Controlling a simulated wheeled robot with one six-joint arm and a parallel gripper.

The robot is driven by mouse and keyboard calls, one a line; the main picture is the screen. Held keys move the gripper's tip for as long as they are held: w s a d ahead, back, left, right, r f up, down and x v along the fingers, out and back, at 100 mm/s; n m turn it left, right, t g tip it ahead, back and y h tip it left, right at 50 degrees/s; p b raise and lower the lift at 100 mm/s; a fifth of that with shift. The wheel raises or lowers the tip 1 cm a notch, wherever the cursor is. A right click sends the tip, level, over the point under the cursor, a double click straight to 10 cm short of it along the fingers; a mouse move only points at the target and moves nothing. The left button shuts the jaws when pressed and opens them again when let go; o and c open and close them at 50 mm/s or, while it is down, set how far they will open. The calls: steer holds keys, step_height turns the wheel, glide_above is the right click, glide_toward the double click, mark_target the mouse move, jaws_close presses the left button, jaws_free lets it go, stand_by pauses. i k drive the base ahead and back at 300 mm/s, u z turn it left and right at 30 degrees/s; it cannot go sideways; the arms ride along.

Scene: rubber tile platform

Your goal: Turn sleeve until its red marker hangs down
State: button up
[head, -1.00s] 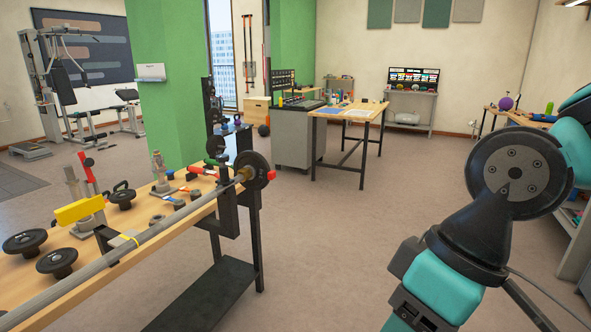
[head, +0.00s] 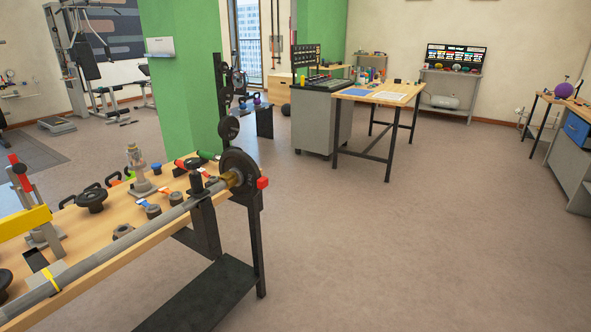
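A long grey bar (head: 125,246) lies along the bench in black supports. At its far end are a brass-coloured collar (head: 232,178) and a black disc (head: 239,163). A red marker (head: 262,183) sticks out at the disc's right side, slightly low, pointing sideways rather than straight down. I cannot tell exactly which part is the sleeve; it seems to be at this bar end. My gripper is not in view.
The wooden bench (head: 105,219) holds a yellow bar piece (head: 22,222), black knobs (head: 91,199) and several small fittings. A dark lower shelf (head: 205,295) is below. The floor (head: 400,250) to the right is clear; a work table (head: 380,95) stands farther back.

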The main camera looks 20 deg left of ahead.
mark_target(250, 183)
steer(key=u, duration=0.3)
steer(key=i, duration=1)
steer(key=u, duration=0.7)
